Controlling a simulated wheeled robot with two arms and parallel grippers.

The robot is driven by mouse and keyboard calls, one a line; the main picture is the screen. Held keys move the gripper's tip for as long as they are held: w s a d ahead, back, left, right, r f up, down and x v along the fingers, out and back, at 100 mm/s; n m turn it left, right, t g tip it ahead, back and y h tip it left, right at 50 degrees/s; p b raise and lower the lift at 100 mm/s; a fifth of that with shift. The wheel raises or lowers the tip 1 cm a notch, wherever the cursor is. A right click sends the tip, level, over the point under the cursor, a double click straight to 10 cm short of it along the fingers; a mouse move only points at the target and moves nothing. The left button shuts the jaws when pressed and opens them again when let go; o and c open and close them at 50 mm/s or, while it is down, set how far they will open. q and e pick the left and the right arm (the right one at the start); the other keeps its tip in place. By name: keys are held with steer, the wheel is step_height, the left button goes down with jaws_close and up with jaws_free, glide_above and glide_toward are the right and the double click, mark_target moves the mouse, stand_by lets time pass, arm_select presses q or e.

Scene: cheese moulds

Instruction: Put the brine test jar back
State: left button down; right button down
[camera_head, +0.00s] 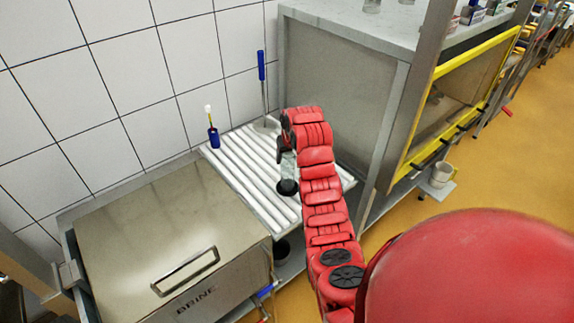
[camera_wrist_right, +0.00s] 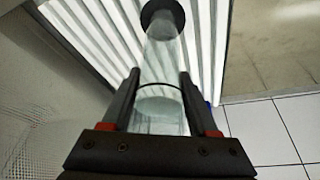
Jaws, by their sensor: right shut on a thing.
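The brine test jar is a clear glass cylinder (camera_wrist_right: 160,70). In the head view it is a pale glass shape (camera_head: 288,164), partly hidden by my right gripper. My right gripper (camera_wrist_right: 158,88) is shut on it, one dark finger on each side. In the head view the gripper (camera_head: 283,153) is over the white ribbed drainboard (camera_head: 225,160). A round black piece (camera_head: 287,187) shows at the jar's lower end, against the board; I cannot tell whether it is the jar's foot or a separate holder. My left gripper is not in view.
A steel tank lid marked BRINE (camera_head: 160,235) is left of the board. A blue-handled tool (camera_head: 262,80) and a small brush in a blue holder (camera_head: 213,135) stand at the tiled wall. A grey cabinet (camera_head: 340,100) with a yellow-edged opening is close on the right.

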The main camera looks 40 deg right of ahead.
steer(key=shift+w+d, duration=0.1)
steer(key=shift+w, duration=0.2)
step_height(320, 180, down, 3)
steer(key=p, duration=0.3)
steer(key=shift+f, duration=0.15)
steer(key=shift+f+b, duration=0.35)
steer(key=shift+b, duration=0.05)
steer(key=shift+c, duration=0.8)
jaws_free()
steer(key=shift+s+r, duration=0.1)
steer(key=shift+r, duration=0.15)
